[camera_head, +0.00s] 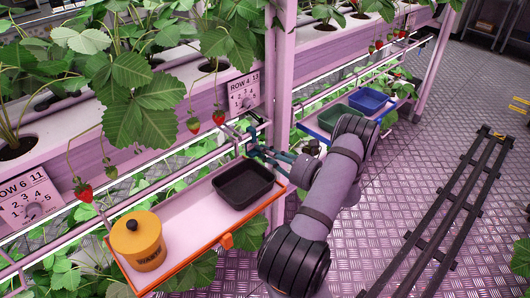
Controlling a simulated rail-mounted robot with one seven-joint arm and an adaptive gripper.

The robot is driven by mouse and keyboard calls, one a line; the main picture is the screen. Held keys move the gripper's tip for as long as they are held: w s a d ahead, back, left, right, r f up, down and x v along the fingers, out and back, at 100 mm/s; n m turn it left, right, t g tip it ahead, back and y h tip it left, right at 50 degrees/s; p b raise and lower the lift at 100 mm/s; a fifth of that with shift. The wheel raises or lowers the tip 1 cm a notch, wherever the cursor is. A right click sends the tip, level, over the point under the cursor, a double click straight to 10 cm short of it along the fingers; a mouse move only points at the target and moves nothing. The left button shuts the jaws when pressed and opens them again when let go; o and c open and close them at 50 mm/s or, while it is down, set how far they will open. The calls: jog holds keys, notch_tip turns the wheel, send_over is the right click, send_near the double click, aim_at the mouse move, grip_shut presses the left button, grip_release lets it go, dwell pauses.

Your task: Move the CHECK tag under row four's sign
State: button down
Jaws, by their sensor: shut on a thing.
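The sign for row four (243,92), a pale plate reading "ROW 4 13" with a dial, is on the pink gutter left of the post. My gripper (252,136) is just below and slightly right of that sign, at the white rail. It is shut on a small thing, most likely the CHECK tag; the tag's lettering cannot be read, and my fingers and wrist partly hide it. I cannot tell whether the held thing touches the rail. No other tag stands out clearly in view.
A second sign (27,199) reads "ROW 6 11". The orange-edged shelf (190,238) holds a yellow lidded pot (140,247) and a black tray (242,184) near my gripper. The post (281,65) stands beside my wrist. Leaves and strawberries hang around the signs. A blue-edged shelf (312,130) holds trays.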

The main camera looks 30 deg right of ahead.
jog(key=c, duration=1.7)
grip_release()
jog(key=shift+o, duration=0.2)
jog(key=shift+s, duration=0.1)
jog(key=v, duration=1.2)
jog(key=x, duration=1.2)
jog(key=shift+r, duration=0.25)
